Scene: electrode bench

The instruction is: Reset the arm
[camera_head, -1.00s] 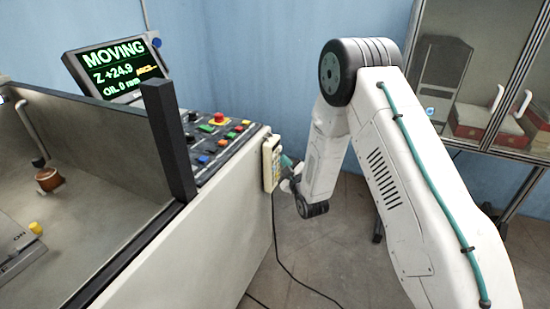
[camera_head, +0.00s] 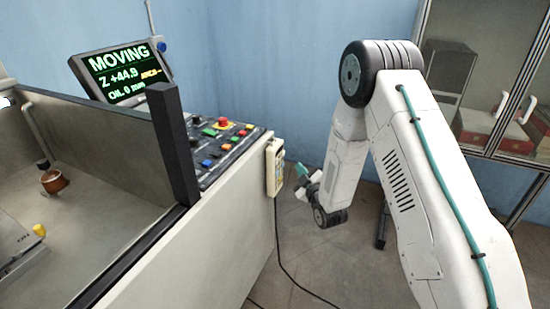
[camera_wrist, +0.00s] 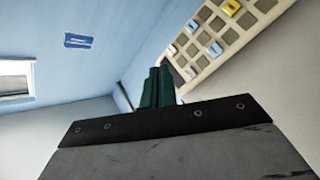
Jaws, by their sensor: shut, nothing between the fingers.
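My arm shows at the right of the head view, with its forearm hanging down from the raised elbow. My gripper (camera_head: 302,170) is beside the machine's right side, close to the hand pendant (camera_head: 274,167). In the wrist view my gripper (camera_wrist: 158,75) has its dark green fingers together, with nothing between them. The pendant's keypad (camera_wrist: 225,40) shows just beyond the fingertips, with grey, yellow, blue and pink keys. I cannot tell whether the fingers touch it.
The machine's screen (camera_head: 121,74) reads MOVING, Z +44.9. A control panel (camera_head: 222,145) with coloured buttons sits on the machine's corner. A cable (camera_head: 281,255) runs down to the floor. A glass cabinet (camera_head: 480,90) stands at the right.

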